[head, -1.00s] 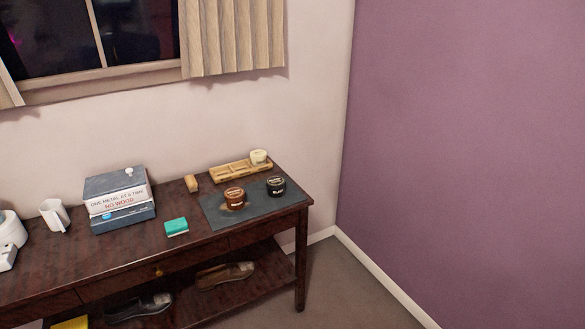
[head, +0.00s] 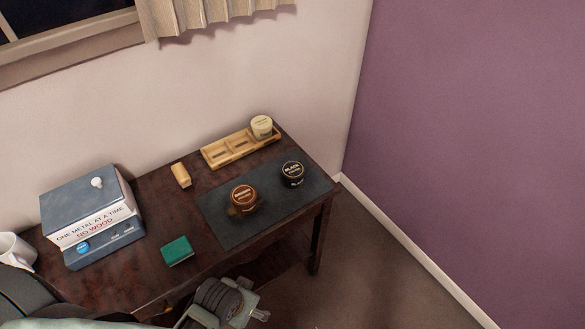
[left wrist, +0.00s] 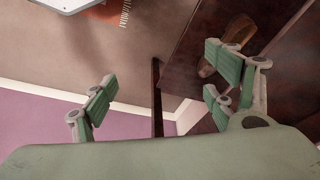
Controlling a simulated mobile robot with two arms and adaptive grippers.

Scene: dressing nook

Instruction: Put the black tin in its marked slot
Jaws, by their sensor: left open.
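The black tin (head: 292,174), with a dark label, stands upright on the right part of a dark mat (head: 228,222) on the table. A brown tin (head: 243,198) stands on the mat to its left. Behind them is a wooden slotted tray (head: 226,150); a cream tin (head: 262,127) sits in its right end, and the other compartments look empty. Slot markings are too small to read. My left gripper (head: 238,306) is at the table's front edge, apart from the black tin; in the left wrist view (left wrist: 160,88) its fingers are spread and empty. My right gripper is not seen.
A wooden block or brush (head: 181,175) lies left of the tray. A green box (head: 177,251) lies near the front edge. A shoe (left wrist: 232,35) is below the tabletop.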

